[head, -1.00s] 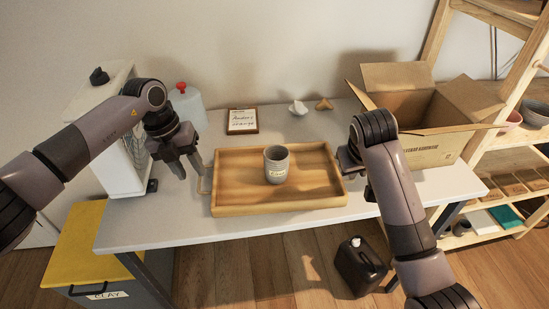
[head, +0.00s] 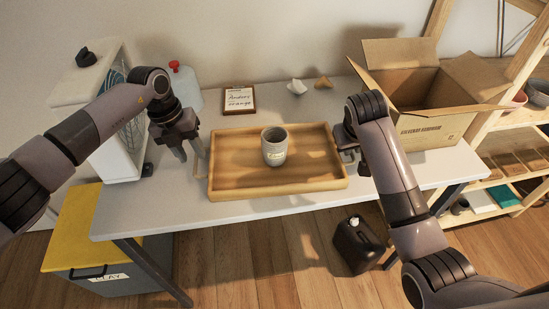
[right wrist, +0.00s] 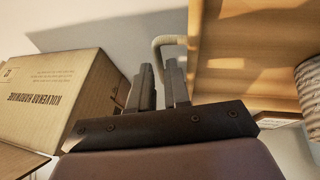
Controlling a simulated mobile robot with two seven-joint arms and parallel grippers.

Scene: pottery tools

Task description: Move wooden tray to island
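The wooden tray (head: 235,187) lies flat on the white table, with a grey ribbed cup (head: 275,148) standing in it. Its left handle (head: 197,170) shows beside my left gripper (head: 189,156). That gripper points down with its two fingers apart, and the handle is close to the right finger. My right gripper (head: 349,155) is at the tray's right end, partly hidden by my arm. In the right wrist view, the right gripper's fingers (right wrist: 161,70) are apart, with the tray's pale handle (right wrist: 168,42) between or just beyond their tips; I cannot tell whether they touch it.
A cardboard box (head: 432,130) stands right of the tray, with wooden shelves beyond it. A white fan-like unit (head: 115,160) and a jug (head: 183,90) stand left. A framed note (head: 239,99) lies behind. A yellow-lidded clay bin (head: 85,225) and dark canister (head: 358,245) are on the floor.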

